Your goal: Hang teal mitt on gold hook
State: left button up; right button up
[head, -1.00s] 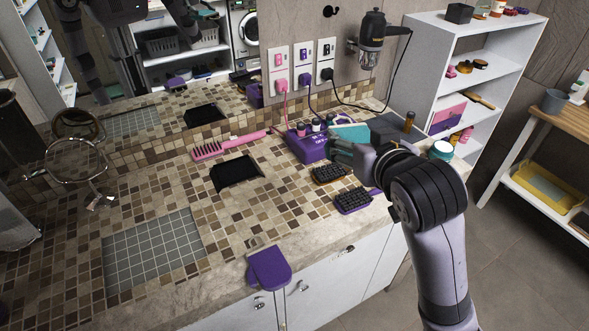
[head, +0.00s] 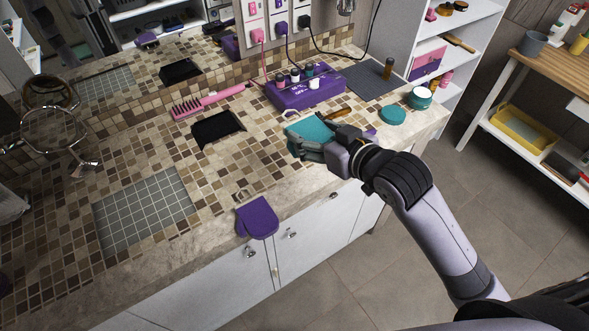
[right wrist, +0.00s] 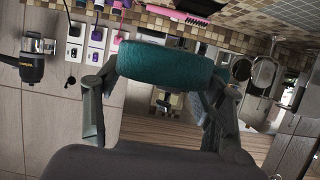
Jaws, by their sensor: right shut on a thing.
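The teal mitt (head: 308,128) is held by my right gripper (head: 322,148), above the tiled counter, left of the wrist. In the right wrist view the mitt (right wrist: 165,66) spans between the two fingers, which are shut on it. A purple mitt (head: 257,218) hangs at the counter's front edge, left of and nearer than my right gripper. A small metallic hook (head: 242,196) shows just above the purple mitt; its colour is hard to tell. I cannot make out a gold hook for certain; my gripper and arm cover part of the front edge. My left gripper is not in view.
A purple box (head: 305,94) with small bottles stands behind the mitt. A pink comb (head: 208,102), a black tray (head: 217,128) and a grid mat (head: 145,208) lie to the left. A teal lid (head: 392,115) and a jar (head: 420,98) are to the right.

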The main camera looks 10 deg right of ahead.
send_over(311, 189)
jog(key=s, duration=0.2)
notch_tip(311, 189, down, 15)
jog(key=shift+a+f+p, duration=0.15)
jog(key=shift+f+p, duration=0.25)
jog(key=shift+f, duration=0.65)
jog(key=shift+a+f+p, duration=0.1)
jog(key=shift+f+p, duration=0.3)
jog(key=shift+f, duration=0.6)
jog(key=shift+f, duration=0.2)
jog(key=o, duration=1.1)
